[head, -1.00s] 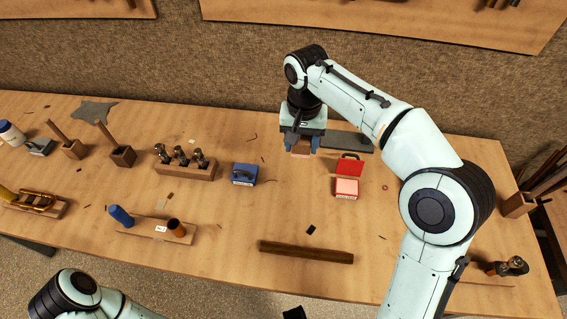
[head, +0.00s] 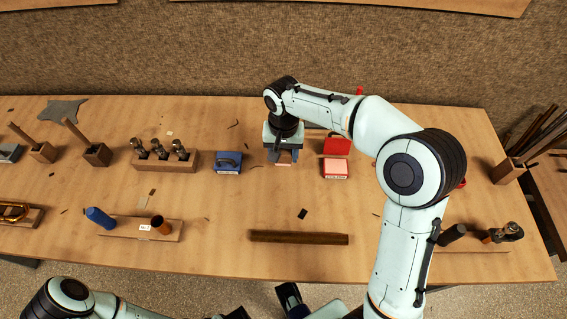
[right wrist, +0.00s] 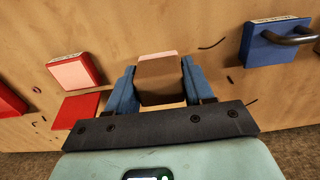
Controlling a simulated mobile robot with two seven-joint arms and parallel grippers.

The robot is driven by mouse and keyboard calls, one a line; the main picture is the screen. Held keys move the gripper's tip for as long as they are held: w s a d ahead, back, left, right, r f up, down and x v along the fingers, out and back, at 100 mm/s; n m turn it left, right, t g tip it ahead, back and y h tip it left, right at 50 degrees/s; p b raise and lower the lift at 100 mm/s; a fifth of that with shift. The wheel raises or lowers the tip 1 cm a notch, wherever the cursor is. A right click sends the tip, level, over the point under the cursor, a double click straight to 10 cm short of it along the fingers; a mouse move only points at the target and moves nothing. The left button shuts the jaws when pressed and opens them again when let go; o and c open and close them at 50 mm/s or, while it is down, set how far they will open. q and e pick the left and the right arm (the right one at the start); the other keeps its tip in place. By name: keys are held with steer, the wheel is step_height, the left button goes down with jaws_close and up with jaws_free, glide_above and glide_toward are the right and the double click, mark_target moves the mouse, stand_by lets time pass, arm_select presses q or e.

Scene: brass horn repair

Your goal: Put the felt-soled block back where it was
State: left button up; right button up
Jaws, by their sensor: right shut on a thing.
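My right gripper (head: 284,158) is shut on a brown block (right wrist: 162,82) with a pale pink edge on its far side in the right wrist view. Its blue fingers clasp the block from both sides, and the block also shows small in the head view (head: 283,164). Whether it touches the table is unclear, and its underside is hidden. It is between a blue block with a dark handle (head: 228,162) and a red block with a pink top (head: 335,168). My left gripper (head: 290,298) is partly in view at the bottom edge, its fingers unclear.
A wooden rack with metal parts (head: 165,164) is left of the blue block. A dark bar (head: 298,237) lies near the front edge. The table between the gripper and the bar is mostly clear.

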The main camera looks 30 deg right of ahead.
mark_target(283, 171)
step_height(283, 171, down, 5)
steer(key=shift+f, duration=0.1)
steer(key=shift+b, duration=0.35)
steer(key=o, duration=1)
steer(key=shift+f, duration=0.15)
step_height(283, 171, up, 12)
steer(key=shift+r+p, duration=0.25)
steer(key=shift+p, duration=0.75)
steer(key=shift+f, duration=0.1)
